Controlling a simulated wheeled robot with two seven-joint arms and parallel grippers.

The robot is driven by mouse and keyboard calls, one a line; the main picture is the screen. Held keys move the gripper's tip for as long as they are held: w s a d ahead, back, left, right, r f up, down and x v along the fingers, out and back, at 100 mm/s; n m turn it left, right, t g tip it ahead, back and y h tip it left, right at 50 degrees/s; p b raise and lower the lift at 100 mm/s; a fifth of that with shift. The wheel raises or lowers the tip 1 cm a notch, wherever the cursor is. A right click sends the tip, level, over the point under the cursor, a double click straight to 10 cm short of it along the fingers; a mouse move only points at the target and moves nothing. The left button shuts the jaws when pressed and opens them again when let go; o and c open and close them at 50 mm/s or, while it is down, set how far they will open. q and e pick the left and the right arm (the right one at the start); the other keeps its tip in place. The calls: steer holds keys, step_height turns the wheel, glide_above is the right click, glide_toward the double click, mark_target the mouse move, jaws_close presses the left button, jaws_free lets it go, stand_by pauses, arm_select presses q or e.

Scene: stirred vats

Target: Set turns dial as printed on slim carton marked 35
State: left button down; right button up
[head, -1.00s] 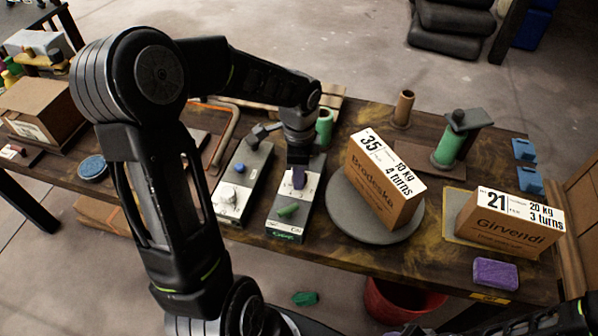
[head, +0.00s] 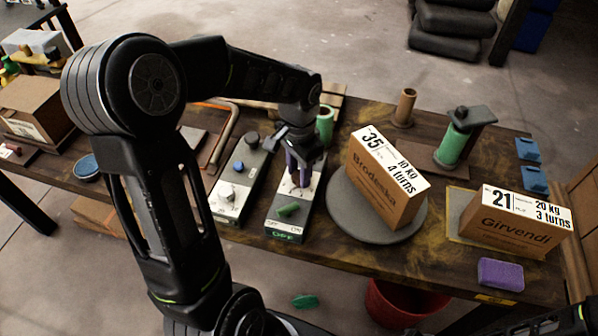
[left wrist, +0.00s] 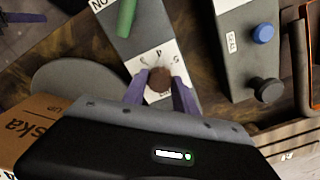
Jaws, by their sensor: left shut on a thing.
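The slim carton marked 35 (head: 385,185) stands on a round grey plate (head: 345,205); its label reads "Brodeska", 10 kg, 4 turns. In the left wrist view, numbers around 4 and 5 show beyond the knob; the knob's pointer is hidden.
A second grey box (head: 243,180) with a blue button stands just left. A carton marked 21 (head: 512,220), 3 turns, stands on the right, with a purple block (head: 500,274) in front. A green cylinder (head: 453,146) stands at the back. A red bucket (head: 400,302) is below the table edge.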

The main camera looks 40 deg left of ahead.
arm_select(q)
steer(key=shift+n, duration=0.4)
steer(key=c, duration=1)
jaws_free()
steer(key=shift+o, duration=0.2)
steer(key=shift+r, duration=0.1)
step_height(320, 180, up, 8)
steer(key=shift+f, duration=0.15)
